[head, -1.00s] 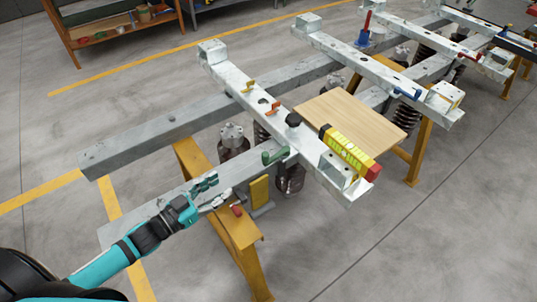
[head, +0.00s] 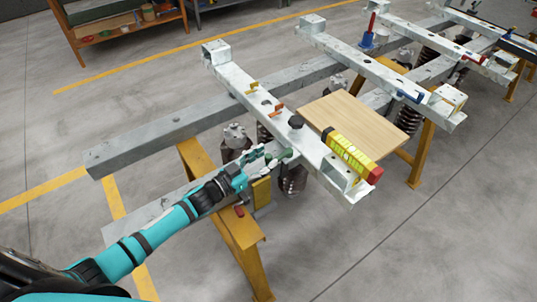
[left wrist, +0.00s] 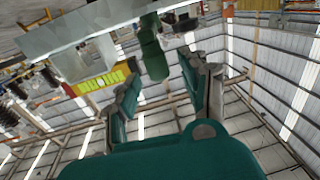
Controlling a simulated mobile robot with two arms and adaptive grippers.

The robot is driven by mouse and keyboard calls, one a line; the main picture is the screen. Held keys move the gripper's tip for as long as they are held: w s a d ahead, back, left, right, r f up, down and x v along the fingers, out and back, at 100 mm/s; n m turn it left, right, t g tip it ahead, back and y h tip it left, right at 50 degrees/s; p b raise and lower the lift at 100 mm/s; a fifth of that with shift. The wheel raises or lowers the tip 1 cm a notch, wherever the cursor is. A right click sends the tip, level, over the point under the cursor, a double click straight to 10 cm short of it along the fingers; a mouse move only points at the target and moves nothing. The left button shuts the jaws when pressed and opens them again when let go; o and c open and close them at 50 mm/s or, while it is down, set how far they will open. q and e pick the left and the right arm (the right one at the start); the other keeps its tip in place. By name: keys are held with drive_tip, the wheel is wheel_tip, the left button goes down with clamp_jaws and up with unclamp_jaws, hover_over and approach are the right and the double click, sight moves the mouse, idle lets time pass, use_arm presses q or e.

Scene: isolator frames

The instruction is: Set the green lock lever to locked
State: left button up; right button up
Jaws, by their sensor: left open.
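The green lock lever (head: 285,154) sticks out from the left side of the nearest grey crossbeam (head: 316,153), close to the lower rail. My left gripper (head: 268,157) is open right beside it, its fingertips pointing at the lever. In the left wrist view the green lever (left wrist: 153,50) hangs at the gap between the open fingers (left wrist: 160,82), a little nearer the far end of the fingers. I cannot tell whether a finger touches it. My right gripper is not in view.
A yellow level with red end (head: 354,158) lies on the crossbeam's near end. A black knob (head: 296,121), an orange lever (head: 277,109) and a yellow lever (head: 252,88) sit further up it. A wooden board (head: 352,122) lies to the right. A yellow trestle (head: 235,230) stands below.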

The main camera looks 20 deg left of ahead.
use_arm(q)
drive_tip(key=shift+x, duration=1)
clamp_jaws()
drive_tip(key=shift+w+d+f, duration=0.1)
drive_tip(key=shift+w+f, duration=0.05)
drive_tip(key=shift+f, duration=0.1)
